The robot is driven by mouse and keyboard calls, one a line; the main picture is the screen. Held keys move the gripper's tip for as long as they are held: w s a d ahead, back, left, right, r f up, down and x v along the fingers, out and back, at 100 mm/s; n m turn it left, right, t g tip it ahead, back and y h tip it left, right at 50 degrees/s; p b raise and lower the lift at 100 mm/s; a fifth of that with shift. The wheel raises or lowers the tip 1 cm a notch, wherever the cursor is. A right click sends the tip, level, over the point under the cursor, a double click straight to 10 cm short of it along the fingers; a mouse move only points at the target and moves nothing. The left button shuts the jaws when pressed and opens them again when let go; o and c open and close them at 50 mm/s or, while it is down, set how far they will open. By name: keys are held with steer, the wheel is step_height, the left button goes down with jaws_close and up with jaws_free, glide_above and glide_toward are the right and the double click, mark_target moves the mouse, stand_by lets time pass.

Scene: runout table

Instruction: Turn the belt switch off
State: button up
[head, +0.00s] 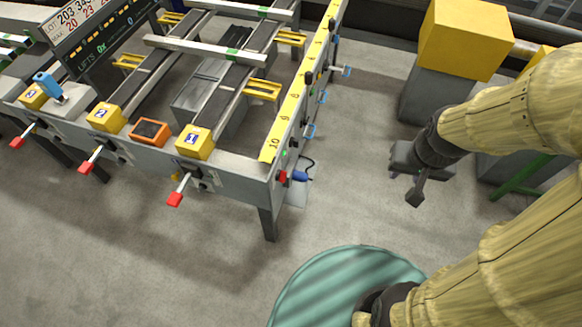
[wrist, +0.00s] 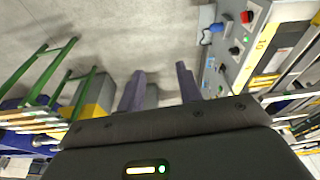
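The control panel (head: 276,186) is on the right end face of the runout table's near corner. It carries a red button (head: 283,176) and a small green light (head: 284,154). In the wrist view the red button (wrist: 247,17) shows at the upper right, with a dark knob (wrist: 236,50) below it. No label shows which control is the belt switch, and its setting is too small to read. My gripper (head: 403,187) is right of the panel, well apart from it, over bare floor. In the wrist view its two fingers (wrist: 160,80) are spread with nothing between them.
A blue plug (head: 301,175) with a dark cable sticks out beside the panel. Blue handles (head: 310,131) line the table's right side. Yellow-topped grey blocks (head: 465,40) and a green frame (head: 522,177) stand at the right. The floor between gripper and table is clear.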

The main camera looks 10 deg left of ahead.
steer(key=shift+w, duration=0.1)
steer(key=w+a+f+n+t+y+b, duration=0.2)
steer(key=w+f+n+t+y+b, duration=0.15)
steer(key=w+f+b, duration=1.2)
steer(key=w+a+f+n+y+b, duration=0.1)
steer(key=w+a+f+y+b, duration=0.15)
steer(key=f, duration=0.45)
steer(key=w+a+f+n+y+b, duration=0.1)
steer(key=a+f+n+y, duration=0.15)
steer(key=f, duration=0.45)
steer(key=s+a+f+n+g+y+b, duration=0.1)
steer(key=s+a+f+g+y+b, duration=0.3)
steer(key=y, duration=0.5)
steer(key=s+f+g+b, duration=0.1)
steer(key=s+f+b, duration=0.1)
steer(key=s, duration=0.1)
steer(key=shift+s+a+f, duration=0.25)
steer(key=shift+a+f, duration=0.1)
